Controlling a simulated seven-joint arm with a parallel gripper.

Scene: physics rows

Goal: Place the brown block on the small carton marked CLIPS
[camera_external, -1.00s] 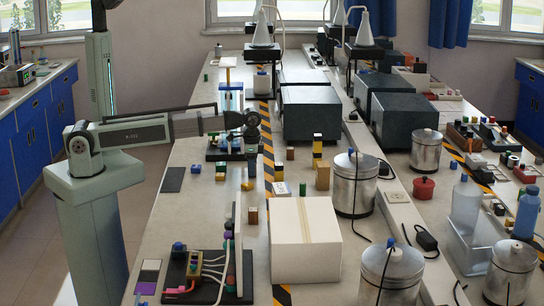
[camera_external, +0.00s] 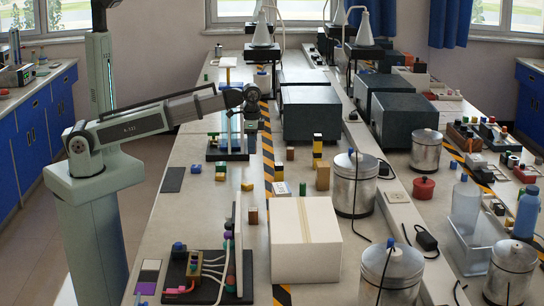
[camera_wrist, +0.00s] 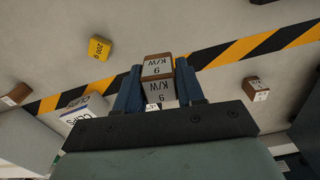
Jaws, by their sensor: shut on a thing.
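My gripper (camera_wrist: 158,74) is shut on the brown block (camera_wrist: 156,62), whose pale faces are marked K/W 9, between its blue fingers. In the external view my gripper (camera_external: 251,112) is raised above the bench near the striped tape; the block is too small to make out there. The small white carton marked CLIPS (camera_wrist: 88,104) lies left of and below the gripper in the wrist view, partly covered by the gripper body. In the external view the carton (camera_external: 282,188) stands on the bench right of the tape, apart from the block.
A yellow 200 g block (camera_wrist: 99,48) and other brown blocks (camera_wrist: 256,88) stand around the tape. A large white box (camera_external: 305,240) is in front of the carton.

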